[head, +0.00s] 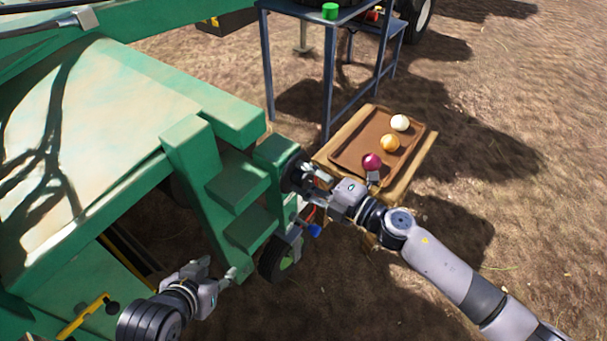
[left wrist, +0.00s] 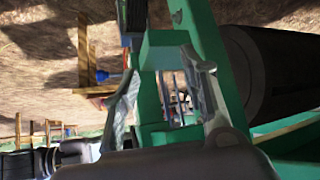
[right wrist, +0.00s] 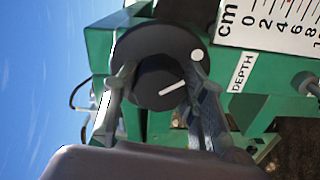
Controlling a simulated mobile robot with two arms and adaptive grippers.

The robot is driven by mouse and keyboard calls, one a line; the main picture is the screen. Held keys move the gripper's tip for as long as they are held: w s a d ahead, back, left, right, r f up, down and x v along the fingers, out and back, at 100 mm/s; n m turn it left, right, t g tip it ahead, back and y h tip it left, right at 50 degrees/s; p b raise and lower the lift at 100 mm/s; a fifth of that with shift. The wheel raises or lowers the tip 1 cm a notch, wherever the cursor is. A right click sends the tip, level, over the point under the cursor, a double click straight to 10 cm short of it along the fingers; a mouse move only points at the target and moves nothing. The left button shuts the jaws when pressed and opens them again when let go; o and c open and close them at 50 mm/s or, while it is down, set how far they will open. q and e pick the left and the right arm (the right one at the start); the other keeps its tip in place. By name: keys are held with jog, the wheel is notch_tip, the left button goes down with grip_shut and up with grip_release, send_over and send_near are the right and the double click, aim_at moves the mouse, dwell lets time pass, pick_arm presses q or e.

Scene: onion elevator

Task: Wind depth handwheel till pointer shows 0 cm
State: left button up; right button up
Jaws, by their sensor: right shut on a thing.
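The black depth handwheel (right wrist: 160,58) has a white line on its hub and a pale knob on its rim. It also shows in the head view (head: 293,170), on the green machine's side. My right gripper (head: 318,184) is shut on it, with one finger on each side of the hub in the right wrist view (right wrist: 162,95). The cm scale (right wrist: 272,24) is partly cut off by the frame; I cannot make out a pointer on it. A DEPTH label (right wrist: 243,71) sits below. My left gripper (head: 222,275) is open and empty beside the machine; its spread fingers show in the left wrist view (left wrist: 165,75).
The green machine (head: 185,90) fills the left. A wooden stand with a brown tray (head: 350,140) holding a red, an orange and a white onion is close behind my right gripper. A blue-grey metal frame (head: 268,65) stands behind. Bare soil lies to the right.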

jog(key=n, duration=0.2)
jog(key=shift+n, duration=0.4)
jog(key=n, duration=0.2)
jog(key=shift+n, duration=0.4)
jog(key=n+b, duration=0.1)
jog(key=n, duration=0.2)
jog(key=shift+f, duration=0.1)
pick_arm(q)
jog(key=w+d+r+t+h, duration=0.1)
jog(key=w+d+r+t, duration=0.1)
jog(key=w+r+t, duration=0.2)
jog(key=shift+w+r+b, duration=0.3)
jog(key=shift+w+r, duration=0.1)
jog(key=shift+w, duration=0.2)
pick_arm(e)
jog(key=shift+n, duration=2)
pick_arm(q)
jog(key=shift+d, duration=0.1)
pick_arm(e)
jog(key=o, duration=1.2)
jog(key=shift+c, duration=0.2)
pick_arm(q)
jog(key=shift+r, duration=0.1)
pick_arm(e)
jog(key=v, duration=1.2)
